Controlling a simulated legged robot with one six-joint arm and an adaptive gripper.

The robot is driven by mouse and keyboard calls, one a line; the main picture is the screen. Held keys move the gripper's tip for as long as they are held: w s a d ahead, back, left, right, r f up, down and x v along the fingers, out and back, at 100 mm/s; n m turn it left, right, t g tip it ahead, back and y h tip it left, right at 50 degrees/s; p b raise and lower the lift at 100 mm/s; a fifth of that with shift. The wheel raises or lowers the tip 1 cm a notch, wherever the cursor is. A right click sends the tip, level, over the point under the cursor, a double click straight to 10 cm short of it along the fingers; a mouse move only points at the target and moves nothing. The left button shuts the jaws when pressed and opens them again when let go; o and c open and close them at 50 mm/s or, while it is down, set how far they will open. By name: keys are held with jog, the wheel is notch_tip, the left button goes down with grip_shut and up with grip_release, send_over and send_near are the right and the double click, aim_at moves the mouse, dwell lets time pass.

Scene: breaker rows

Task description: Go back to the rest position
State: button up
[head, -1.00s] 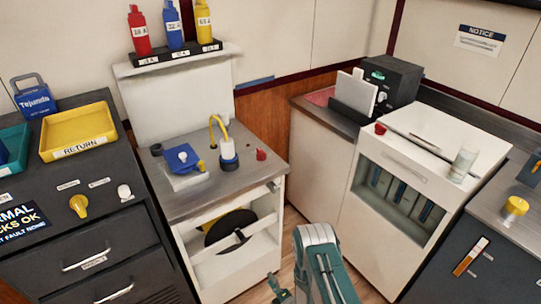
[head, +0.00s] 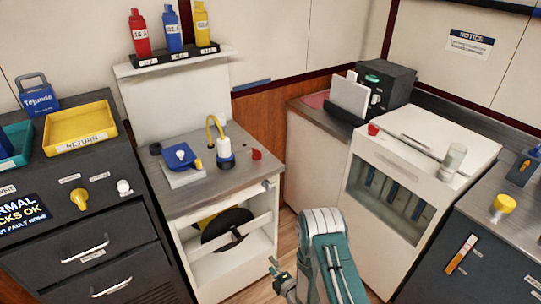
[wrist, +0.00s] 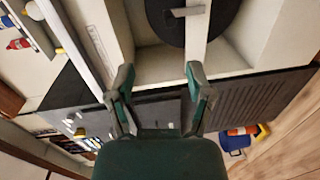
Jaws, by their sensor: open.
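My gripper (wrist: 160,80) is open and empty in the wrist view, its two green fingers spread apart. Behind them is the white cabinet frame, with a black disc (wrist: 180,20) behind a white bar at the top. In the head view my teal and white arm rises from the bottom centre, folded low in front of the white cabinet (head: 262,245). A small part of my gripper (head: 280,278) shows left of the arm, low over the floor; its fingers are hard to make out there.
A grey worktop (head: 185,205) carries a blue device (head: 180,156) and a white-blue cylinder (head: 225,150). A dark drawer cabinet (head: 60,235) with a yellow tray (head: 80,138) stands left. A white cabinet (head: 400,185) stands right. A strip of wooden floor (head: 287,235) shows between them.

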jog(key=w+d+r+m+g+h, duration=0.1)
jog(key=w+d+r+m+h, duration=0.15)
jog(key=r, duration=0.55)
jog(key=w+d+r+m+h, duration=0.1)
jog(key=w+d+r+m, duration=0.15)
jog(key=r, duration=0.55)
jog(key=w+d+r+m+g+h, duration=0.1)
jog(key=w+d+r+m+h, duration=0.15)
jog(key=r, duration=0.55)
jog(key=s+d+r+m+g+h, duration=0.25)
jog(key=s+r+m, duration=0.25)
jog(key=s+r, duration=0.35)
jog(key=s+d+r+m+g+h, duration=0.1)
jog(key=s+d+r+m, duration=0.35)
jog(key=s+r, duration=0.35)
jog(key=s+r+m+g, duration=0.1)
jog(key=s+r+m, duration=0.1)
jog(key=s, duration=0.7)
jog(key=s+r+m+g, duration=0.2)
jog(key=s+r+m, duration=0.1)
jog(key=s, duration=0.6)
jog(key=shift+s+d+m, duration=0.25)
jog(key=shift+d+m, duration=0.05)
jog(key=shift+m, duration=0.6)
jog(key=shift+y, duration=0.25)
